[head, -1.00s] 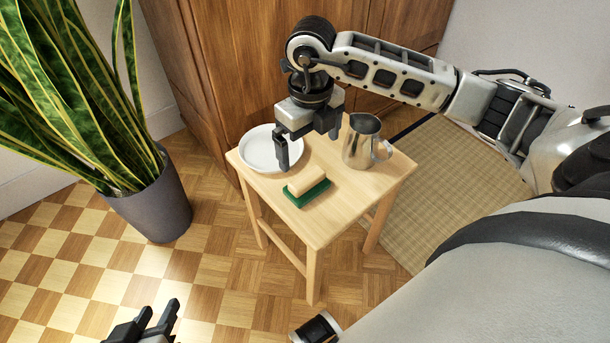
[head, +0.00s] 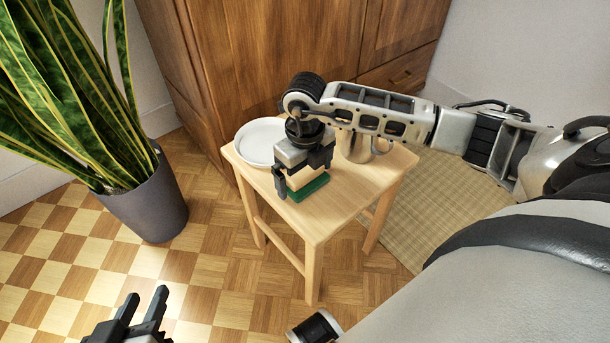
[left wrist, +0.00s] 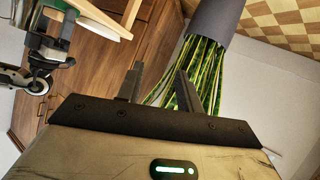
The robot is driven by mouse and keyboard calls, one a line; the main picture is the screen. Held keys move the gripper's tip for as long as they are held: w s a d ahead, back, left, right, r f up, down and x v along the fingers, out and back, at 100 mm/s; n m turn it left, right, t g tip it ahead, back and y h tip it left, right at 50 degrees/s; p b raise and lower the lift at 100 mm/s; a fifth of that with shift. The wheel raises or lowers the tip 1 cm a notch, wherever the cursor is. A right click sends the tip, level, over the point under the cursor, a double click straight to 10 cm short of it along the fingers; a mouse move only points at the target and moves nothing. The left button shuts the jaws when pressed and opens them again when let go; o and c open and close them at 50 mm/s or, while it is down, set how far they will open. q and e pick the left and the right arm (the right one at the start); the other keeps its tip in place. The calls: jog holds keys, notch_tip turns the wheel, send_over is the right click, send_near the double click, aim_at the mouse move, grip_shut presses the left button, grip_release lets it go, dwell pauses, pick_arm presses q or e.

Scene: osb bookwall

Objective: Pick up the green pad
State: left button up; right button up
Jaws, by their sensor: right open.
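The green pad (head: 311,189) lies on the small wooden table (head: 345,208), with a tan block (head: 296,183) on top of it. Only its front and right edges show in the head view. My right gripper (head: 303,181) is open, pointing down right over the block, with one finger at its left and the other at its far right. I cannot tell whether the fingers touch the block or the pad. My left gripper (head: 147,296) is open and empty, low over the floor to the left of the table; its two parted fingers also show in the left wrist view (left wrist: 158,88).
A white plate (head: 250,153) is at the table's back left, close to my right gripper. A metal jug (head: 354,149) stands behind my right forearm, partly hidden. A potted plant (head: 150,205) stands to the left, and a wooden cabinet (head: 270,60) behind. The table's front is clear.

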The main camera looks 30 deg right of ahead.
aim_at(305, 170)
jog(key=c, duration=0.8)
pick_arm(q)
jog(key=shift+s+f, duration=0.1)
pick_arm(e)
jog(key=shift+r, duration=0.1)
jog(key=shift+r, duration=0.1)
jog(key=shift+r, duration=0.2)
notch_tip(305, 170, up, 2)
jog(key=shift+w+r+p, duration=0.1)
jog(key=shift+r+p, duration=0.05)
jog(key=shift+p, duration=0.45)
pick_arm(q)
jog(key=shift+s+a+f+g+y+p, duration=0.15)
jog(key=shift+a+f+g+y+p, duration=0.15)
jog(key=shift+f+g+p, duration=0.35)
jog(key=shift+s+a+f+g+y+p, duration=0.15)
jog(key=shift+a+f+g+y+p, duration=0.25)
jog(key=shift+p, duration=0.45)
pick_arm(e)
jog(key=shift+s+a+r, duration=0.1)
jog(key=shift+s+r, duration=1.6)
jog(key=shift+s, duration=0.65)
jog(key=shift+s+a+r, duration=0.1)
jog(key=shift+s+r, duration=1.55)
jog(key=shift+s, duration=0.75)
jog(key=shift+s+r, duration=1.7)
jog(key=shift+s, duration=0.65)
